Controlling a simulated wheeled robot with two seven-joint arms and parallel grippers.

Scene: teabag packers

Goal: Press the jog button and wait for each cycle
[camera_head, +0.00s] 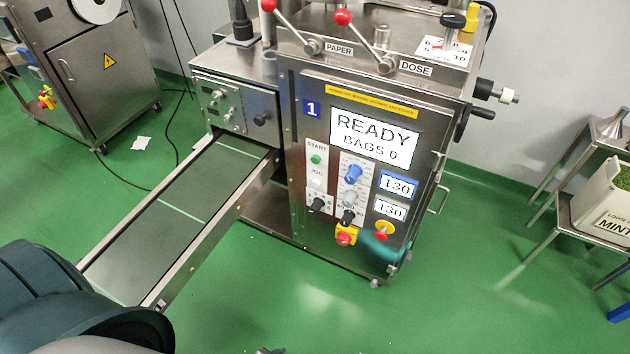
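The packing machine (372,240), marked 1, stands in the middle of the view. Its display (374,138) reads READY, BAGS 0. The jog button (316,183) is pale, on the left of the front panel under the JOG label. The green start button (316,160) is just above it. Neither of my grippers can be made out. Dark rounded parts at the lower left look like my own arm or body. A tiny dark piece at the bottom edge is too cut off to identify.
An empty conveyor (170,205) slopes from the machine toward the lower left. Red-knobbed levers marked PAPER (290,25) and DOSE (365,40) rise on top. A red emergency stop (345,237) sits low on the panel. A mint bin (602,195) stands right. Green floor in front is clear.

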